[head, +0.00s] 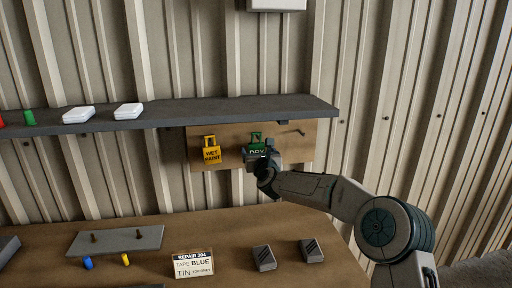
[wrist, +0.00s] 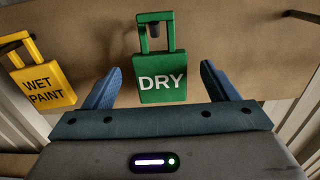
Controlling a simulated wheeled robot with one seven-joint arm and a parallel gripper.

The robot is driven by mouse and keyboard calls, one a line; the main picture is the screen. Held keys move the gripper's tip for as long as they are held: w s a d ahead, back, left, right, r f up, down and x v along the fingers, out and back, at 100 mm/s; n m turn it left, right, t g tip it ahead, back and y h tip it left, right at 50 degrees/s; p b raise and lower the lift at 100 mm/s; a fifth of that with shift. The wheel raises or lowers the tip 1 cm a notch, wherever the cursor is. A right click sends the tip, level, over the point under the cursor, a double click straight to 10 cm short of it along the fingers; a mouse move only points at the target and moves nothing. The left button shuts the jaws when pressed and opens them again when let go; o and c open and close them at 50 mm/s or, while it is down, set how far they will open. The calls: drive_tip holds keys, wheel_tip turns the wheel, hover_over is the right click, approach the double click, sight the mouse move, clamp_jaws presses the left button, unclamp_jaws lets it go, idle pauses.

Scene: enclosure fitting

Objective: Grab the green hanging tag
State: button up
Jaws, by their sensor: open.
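The green hanging tag (wrist: 162,80), marked "DRY", hangs by its loop from a peg on the brown board in the wrist view. In the head view the green tag (head: 256,148) is partly hidden behind my gripper. My gripper (wrist: 160,82) is open, with one blue finger on each side of the tag's lower part. A gap shows between each finger and the tag in the wrist view. My gripper (head: 258,158) also shows in the head view, in front of the board.
A yellow "WET PAINT" tag (wrist: 42,85) hangs just left of the green one. A bare peg (head: 299,132) sticks out to the right. A grey shelf (head: 200,115) runs above the board (head: 230,180). The workbench (head: 215,225) below holds small parts and a label.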

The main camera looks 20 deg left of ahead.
drive_tip(key=shift+w+a, duration=0.25)
drive_tip(key=shift+w, duration=0.1)
drive_tip(key=c, duration=1.1)
drive_tip(key=shift+o, duration=0.2)
